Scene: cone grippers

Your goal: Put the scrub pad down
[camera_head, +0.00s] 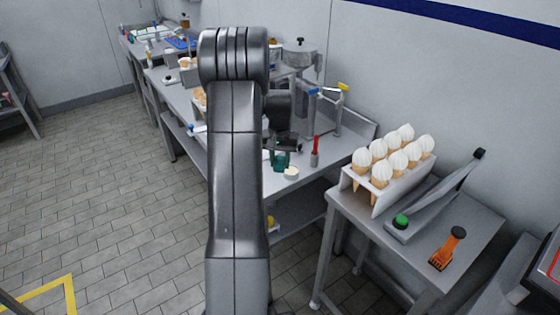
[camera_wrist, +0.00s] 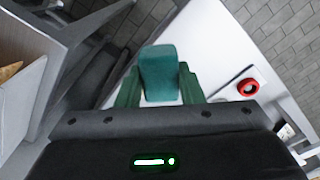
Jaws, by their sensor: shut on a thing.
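The scrub pad (camera_wrist: 160,72) is a dark green block in the wrist view, between the two green-tipped fingers of my gripper (camera_wrist: 158,90). My gripper is shut on it. In the head view my gripper (camera_head: 281,150) is partly hidden behind my own arm, over the near end of the long steel table (camera_head: 325,178), with a bit of green showing below it. I cannot tell whether the pad touches the table top.
A small pale round item (camera_head: 291,173) lies just in front. A rack of ice cream cones (camera_head: 385,190) stands on the nearer table at right. A faucet (camera_head: 338,105) stands behind.

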